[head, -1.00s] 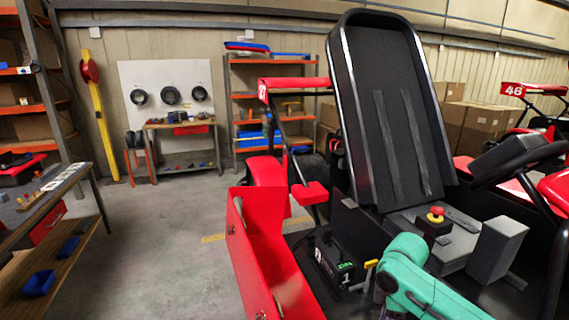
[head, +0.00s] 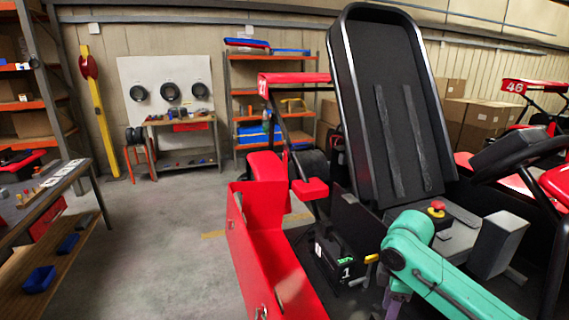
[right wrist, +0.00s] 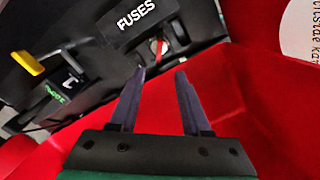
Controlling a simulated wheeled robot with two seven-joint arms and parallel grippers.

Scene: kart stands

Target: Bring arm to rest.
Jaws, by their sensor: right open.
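My right arm (head: 435,262) reaches into the kart from the lower right in the head view. Its gripper shows in the right wrist view (right wrist: 160,74), with two dark purple fingers apart and nothing between them. The fingers point at a black panel labelled FUSES (right wrist: 136,16), with a small red part (right wrist: 158,46) beyond the tips. They appear apart from it. In the head view the gripper is mostly cut off by the lower edge. My left gripper is in neither view.
The kart's red side panel (head: 262,255), tall black seat (head: 385,100), red stop button (head: 438,206) and steering wheel (head: 535,150) surround the arm. A black box with green display (head: 335,250) and yellow handle (head: 371,258) are close by. Open floor (head: 170,250) lies left.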

